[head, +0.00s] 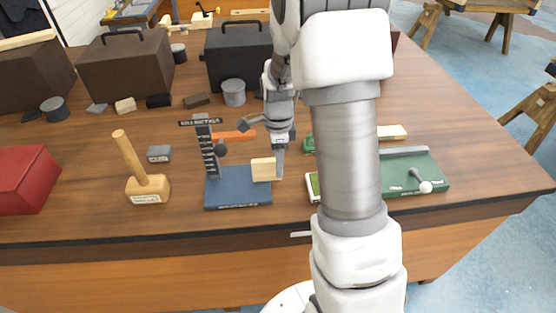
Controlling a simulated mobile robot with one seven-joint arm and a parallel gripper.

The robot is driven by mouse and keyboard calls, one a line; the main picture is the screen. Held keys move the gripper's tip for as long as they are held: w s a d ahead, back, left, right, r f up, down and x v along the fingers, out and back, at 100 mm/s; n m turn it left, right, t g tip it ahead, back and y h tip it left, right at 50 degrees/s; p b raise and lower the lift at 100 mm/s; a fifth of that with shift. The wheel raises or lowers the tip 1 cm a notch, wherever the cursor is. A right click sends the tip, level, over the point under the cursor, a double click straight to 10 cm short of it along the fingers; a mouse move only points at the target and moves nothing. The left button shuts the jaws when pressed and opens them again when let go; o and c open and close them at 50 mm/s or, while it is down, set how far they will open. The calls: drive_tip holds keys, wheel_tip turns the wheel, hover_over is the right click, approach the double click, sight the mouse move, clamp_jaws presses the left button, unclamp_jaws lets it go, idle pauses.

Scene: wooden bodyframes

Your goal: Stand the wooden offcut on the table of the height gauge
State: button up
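The wooden offcut (263,170) is a small pale block at the right side of the height gauge's blue table (236,193). I cannot tell whether it touches the table or is just above it. The gauge's dark upright scale (207,150) with white marks rises at the table's left. My gripper (280,165) points down at the offcut's right end, with one grey finger visible against it. The other finger is not clearly seen, so I cannot tell whether it grips the offcut.
A wooden mallet (146,180) stands left of the gauge, with a small grey block (159,153) nearby. A green-based tool (425,175) lies to the right, partly behind my arm. A grey cylinder (233,92) and dark boxes (126,65) stand behind. The table's front edge is close to the gauge.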

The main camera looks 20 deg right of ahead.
drive_tip(key=shift+r, duration=0.1)
wheel_tip(320, 180, up, 17)
drive_tip(key=p, duration=0.1)
idle(0.5)
drive_tip(key=shift+r, duration=0.15)
